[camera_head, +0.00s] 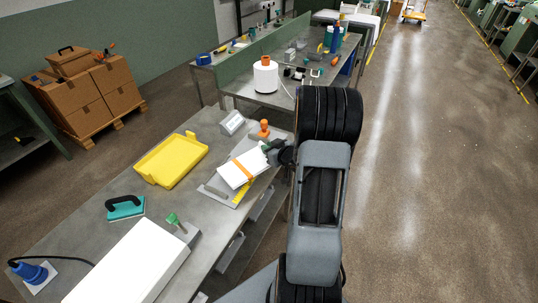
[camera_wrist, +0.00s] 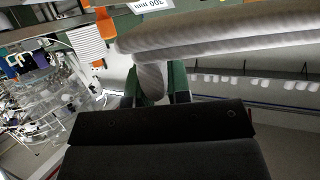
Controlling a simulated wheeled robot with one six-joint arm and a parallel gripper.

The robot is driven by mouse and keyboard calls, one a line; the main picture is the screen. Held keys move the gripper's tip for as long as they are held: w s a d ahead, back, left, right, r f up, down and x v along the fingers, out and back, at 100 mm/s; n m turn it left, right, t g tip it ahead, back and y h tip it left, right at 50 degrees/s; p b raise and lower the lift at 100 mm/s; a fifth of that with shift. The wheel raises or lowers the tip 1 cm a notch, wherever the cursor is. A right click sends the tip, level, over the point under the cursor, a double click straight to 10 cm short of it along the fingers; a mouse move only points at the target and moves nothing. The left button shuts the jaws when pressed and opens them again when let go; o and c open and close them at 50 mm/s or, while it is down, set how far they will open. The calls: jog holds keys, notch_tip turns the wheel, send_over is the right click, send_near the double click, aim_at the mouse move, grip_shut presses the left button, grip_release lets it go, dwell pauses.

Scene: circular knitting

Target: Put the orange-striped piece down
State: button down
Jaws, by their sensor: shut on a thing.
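The orange-striped piece (camera_head: 231,175) is white with an orange band across it. In the head view it is over the grey table near its right edge, by a yellow strip (camera_head: 242,192). My gripper (camera_head: 270,148) is at its upper right end. In the wrist view my gripper (camera_wrist: 153,86) has green fingers shut on a grey-white, soft-looking fold (camera_wrist: 150,75), which joins a long pale roll (camera_wrist: 230,35). The orange band cannot be made out on that fold. I cannot tell whether the piece touches the table.
The grey table (camera_head: 85,228) also bears a yellow tray (camera_head: 172,160), a teal-based tool with a black handle (camera_head: 125,208), a white box (camera_head: 130,265) and an orange-knobbed thing (camera_head: 264,130). A white cone (camera_head: 265,77) stands on the table behind.

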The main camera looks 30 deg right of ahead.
jog(key=shift+w+d+f, duration=0.3)
jog(key=shift+w+f, duration=0.05)
jog(key=shift+f, duration=0.2)
jog(key=shift+w+d+f, duration=0.25)
jog(key=shift+w+f, duration=0.1)
jog(key=shift+f, duration=1.7)
jog(key=shift+f, duration=0.3)
jog(key=c, duration=1.1)
grip_release()
jog(key=shift+r, duration=0.1)
